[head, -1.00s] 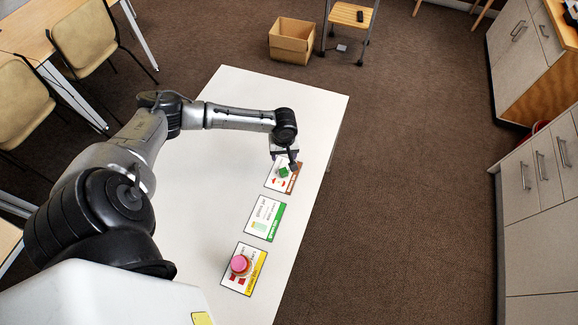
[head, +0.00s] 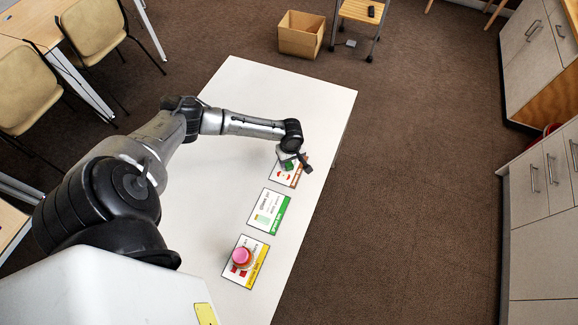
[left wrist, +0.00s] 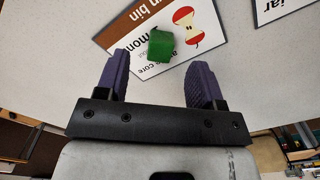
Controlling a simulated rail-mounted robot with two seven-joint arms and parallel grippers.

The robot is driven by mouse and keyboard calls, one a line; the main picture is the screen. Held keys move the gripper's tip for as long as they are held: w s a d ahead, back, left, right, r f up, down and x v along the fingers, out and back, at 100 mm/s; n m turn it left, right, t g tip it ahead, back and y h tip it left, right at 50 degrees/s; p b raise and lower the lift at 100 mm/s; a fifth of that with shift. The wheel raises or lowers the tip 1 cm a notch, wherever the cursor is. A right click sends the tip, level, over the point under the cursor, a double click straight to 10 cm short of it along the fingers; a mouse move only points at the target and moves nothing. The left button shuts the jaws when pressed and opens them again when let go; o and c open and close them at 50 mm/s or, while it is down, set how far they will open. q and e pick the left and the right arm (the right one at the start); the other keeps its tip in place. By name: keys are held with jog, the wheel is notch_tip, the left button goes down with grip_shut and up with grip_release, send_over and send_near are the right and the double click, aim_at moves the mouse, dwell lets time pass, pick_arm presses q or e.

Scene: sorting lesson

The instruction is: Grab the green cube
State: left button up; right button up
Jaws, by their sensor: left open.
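The green cube (left wrist: 161,46) lies on the card with an apple-core picture (left wrist: 205,28) in the left wrist view. In the head view the green cube (head: 289,166) shows just below my left gripper, partly covered by it. My left gripper (left wrist: 158,78) is open, its two purple fingers apart. The cube lies ahead of the fingertips, roughly between their lines, and does not appear to touch either finger. My left gripper also shows in the head view (head: 293,163), over the far card. My right gripper is in neither view.
The white table (head: 225,170) also bears a green-edged card (head: 268,212) and a yellow-edged card (head: 257,277) with a pink-topped round object (head: 241,258) on it. A cardboard box (head: 301,36) stands on the floor beyond the table.

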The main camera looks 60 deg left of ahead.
aim_at(290, 166)
pick_arm(q)
jog(key=shift+s+f+b, duration=0.1)
jog(key=shift+f+b, duration=0.5)
jog(key=shift+f, duration=2.05)
jog(key=c, duration=1)
jog(key=shift+r, duration=0.1)
